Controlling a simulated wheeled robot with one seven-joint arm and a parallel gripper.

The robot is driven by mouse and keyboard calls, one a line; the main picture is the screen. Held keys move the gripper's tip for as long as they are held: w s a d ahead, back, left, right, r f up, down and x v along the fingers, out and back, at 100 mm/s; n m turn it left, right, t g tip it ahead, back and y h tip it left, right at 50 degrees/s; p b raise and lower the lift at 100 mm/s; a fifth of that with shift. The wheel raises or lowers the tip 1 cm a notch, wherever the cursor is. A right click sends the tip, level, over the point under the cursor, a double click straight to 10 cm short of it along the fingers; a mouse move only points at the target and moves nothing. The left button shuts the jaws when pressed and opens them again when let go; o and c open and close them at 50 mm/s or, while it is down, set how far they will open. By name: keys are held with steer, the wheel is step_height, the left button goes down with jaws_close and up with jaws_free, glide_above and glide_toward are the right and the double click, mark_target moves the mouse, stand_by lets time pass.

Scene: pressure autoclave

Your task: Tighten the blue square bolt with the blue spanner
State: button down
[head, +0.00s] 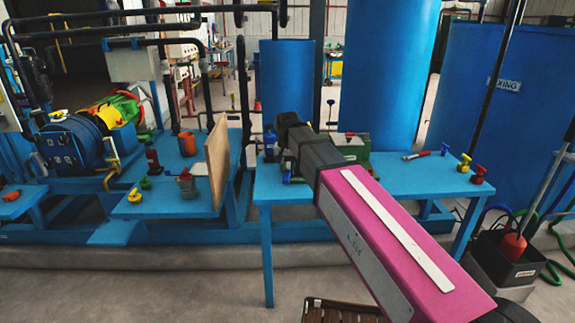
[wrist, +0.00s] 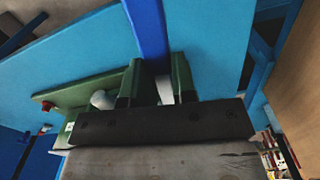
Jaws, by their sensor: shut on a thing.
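My gripper (wrist: 157,62) shows in the wrist view with its two dark green fingers closed on a long blue bar, the blue spanner (wrist: 147,25). The spanner runs up out of the top of the wrist view, so its far end is hidden there. In the head view, my arm reaches over the left part of the right-hand blue table, and its dark wrist hides most of the gripper. A small blue upright piece (head: 445,149) stands toward the table's right side. A larger blue upright piece (head: 270,142) stands beside my wrist. I cannot tell which is the square bolt.
The right-hand blue table (head: 405,180) carries a green box (head: 353,148), a red-handled tool (head: 417,155), and yellow (head: 464,162) and red (head: 478,174) pieces. A wooden board (head: 217,160) stands upright left of my wrist. The middle-right tabletop is mostly clear.

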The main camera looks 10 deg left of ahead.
mark_target(287, 170)
steer(key=shift+f, duration=1.7)
steer(key=shift+f, duration=1.2)
steer(key=c, duration=0.8)
jaws_free()
steer(key=shift+c, duration=0.2)
step_height(287, 170, up, 11)
steer(key=shift+f, duration=0.15)
